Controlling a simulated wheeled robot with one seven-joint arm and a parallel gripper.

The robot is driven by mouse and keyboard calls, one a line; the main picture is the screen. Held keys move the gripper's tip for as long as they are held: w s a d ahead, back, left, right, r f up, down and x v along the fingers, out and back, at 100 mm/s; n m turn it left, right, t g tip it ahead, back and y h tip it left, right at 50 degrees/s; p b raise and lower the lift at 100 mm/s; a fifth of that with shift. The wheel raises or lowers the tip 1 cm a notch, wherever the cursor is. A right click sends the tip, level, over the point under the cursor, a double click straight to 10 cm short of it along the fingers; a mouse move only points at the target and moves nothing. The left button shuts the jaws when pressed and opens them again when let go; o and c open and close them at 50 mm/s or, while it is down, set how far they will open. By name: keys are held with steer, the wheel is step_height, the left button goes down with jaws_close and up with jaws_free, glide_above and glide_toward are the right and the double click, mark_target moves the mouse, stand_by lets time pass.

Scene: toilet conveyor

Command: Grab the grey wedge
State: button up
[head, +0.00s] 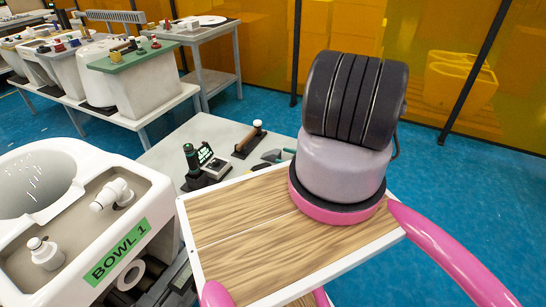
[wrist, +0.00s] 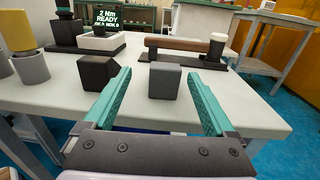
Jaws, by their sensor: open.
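A small grey block (wrist: 164,82), likely the grey wedge, sits on the pale table (wrist: 225,112) in the wrist view. My gripper (wrist: 160,75) is open, with its two teal fingers on either side of this block in the picture. The block is ahead of the palm, and I cannot tell whether it is fully between the fingertips. A darker grey block (wrist: 97,73) with a slanted top edge stands just left of the left finger, which covers part of its side. In the head view my arm hides most of the gripper.
Behind the blocks stand a device with a lit screen (wrist: 107,17) and a brown bar on a dark base with a white-topped post (wrist: 217,48). Yellow-topped grey cylinders (wrist: 32,62) stand at left. A white toilet bowl unit (head: 60,215) is left of the table in the head view.

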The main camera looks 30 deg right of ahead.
mark_target(272, 152)
steer(key=x, duration=0.4)
steer(key=shift+w, duration=0.1)
steer(key=x, duration=0.5)
steer(key=shift+w+d+f, duration=0.1)
steer(key=shift+w+d, duration=0.1)
steer(key=shift+w, duration=0.1)
steer(key=shift+c, duration=0.3)
jaws_close()
